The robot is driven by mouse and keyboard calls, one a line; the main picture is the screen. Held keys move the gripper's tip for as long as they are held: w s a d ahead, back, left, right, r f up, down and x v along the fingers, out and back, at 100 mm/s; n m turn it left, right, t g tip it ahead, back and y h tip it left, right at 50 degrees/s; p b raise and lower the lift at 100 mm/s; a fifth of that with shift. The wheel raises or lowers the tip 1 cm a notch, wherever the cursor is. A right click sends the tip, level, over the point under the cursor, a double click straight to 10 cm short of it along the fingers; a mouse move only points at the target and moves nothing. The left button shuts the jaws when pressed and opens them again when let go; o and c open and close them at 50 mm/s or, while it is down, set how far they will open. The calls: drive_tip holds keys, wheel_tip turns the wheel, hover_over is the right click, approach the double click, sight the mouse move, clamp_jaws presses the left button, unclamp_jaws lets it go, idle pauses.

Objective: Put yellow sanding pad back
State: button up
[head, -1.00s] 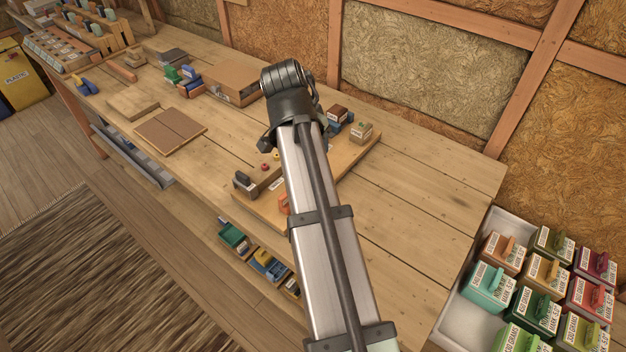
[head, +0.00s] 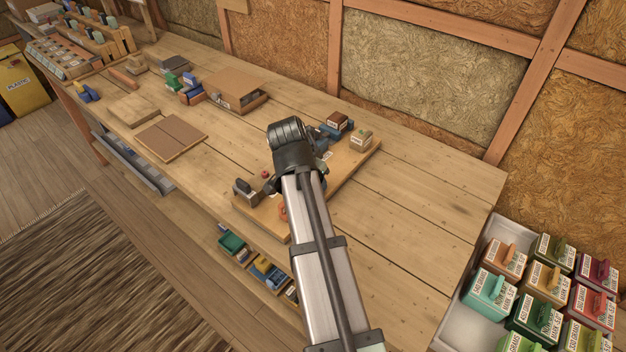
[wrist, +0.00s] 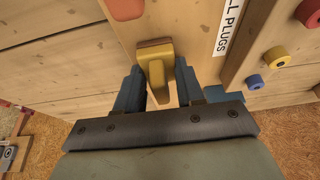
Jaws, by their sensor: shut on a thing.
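In the wrist view the yellow sanding pad (wrist: 155,52) sits between the blue fingers of my gripper (wrist: 158,88), which is shut on it. I cannot tell whether the pad touches the board. In the head view my arm hides the gripper and the pad. The same board (head: 350,170) lies on the workbench there, partly behind my arm.
Red (wrist: 277,57) and yellow (wrist: 255,82) plugs stand right of the gripper. The bench's right part (head: 430,200) is clear.

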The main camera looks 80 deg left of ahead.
drive_tip(key=o, duration=1)
drive_tip(key=shift+f, duration=0.1)
drive_tip(key=v, duration=1.2)
drive_tip(key=shift+a, duration=0.1)
